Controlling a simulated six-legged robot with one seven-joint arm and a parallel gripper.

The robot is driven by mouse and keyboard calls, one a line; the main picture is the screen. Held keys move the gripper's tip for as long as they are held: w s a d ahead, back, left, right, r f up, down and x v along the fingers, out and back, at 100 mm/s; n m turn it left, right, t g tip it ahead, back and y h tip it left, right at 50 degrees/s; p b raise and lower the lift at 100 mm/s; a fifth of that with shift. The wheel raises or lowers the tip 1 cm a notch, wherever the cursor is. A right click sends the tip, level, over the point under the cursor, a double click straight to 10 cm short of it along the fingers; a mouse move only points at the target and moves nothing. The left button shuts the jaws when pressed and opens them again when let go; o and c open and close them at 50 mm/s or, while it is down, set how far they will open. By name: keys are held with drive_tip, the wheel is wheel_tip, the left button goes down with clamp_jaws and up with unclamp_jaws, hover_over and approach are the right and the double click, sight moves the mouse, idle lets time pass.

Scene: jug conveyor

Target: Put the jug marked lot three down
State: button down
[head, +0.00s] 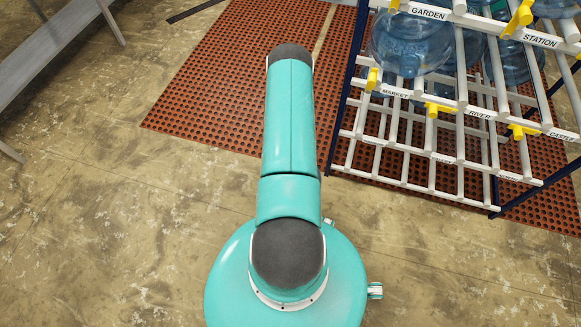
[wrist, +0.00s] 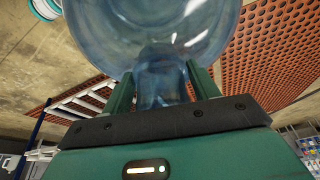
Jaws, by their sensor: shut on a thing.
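A clear bluish jug (wrist: 150,35) fills the top middle of the wrist view. My gripper (wrist: 160,82) is shut on the jug's narrow neck (wrist: 162,80), with one green finger on each side. No lot marking is readable on the part of the jug that shows. In the head view my arm reaches away over the floor, and the gripper and held jug are hidden.
A white-barred rack (head: 430,150) stands at the right with labelled rows, including GARDEN, STATION, MARKET and RIVER. Blue jugs (head: 405,45) lie on its upper level. Perforated red-brown matting (head: 215,85) covers the floor ahead. A grey conveyor-like structure (head: 50,45) stands at the upper left.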

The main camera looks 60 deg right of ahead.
drive_tip(key=shift+f, duration=0.1)
drive_tip(key=shift+c, duration=2)
unclamp_jaws()
drive_tip(key=shift+f, duration=0.1)
drive_tip(key=v, duration=1.2)
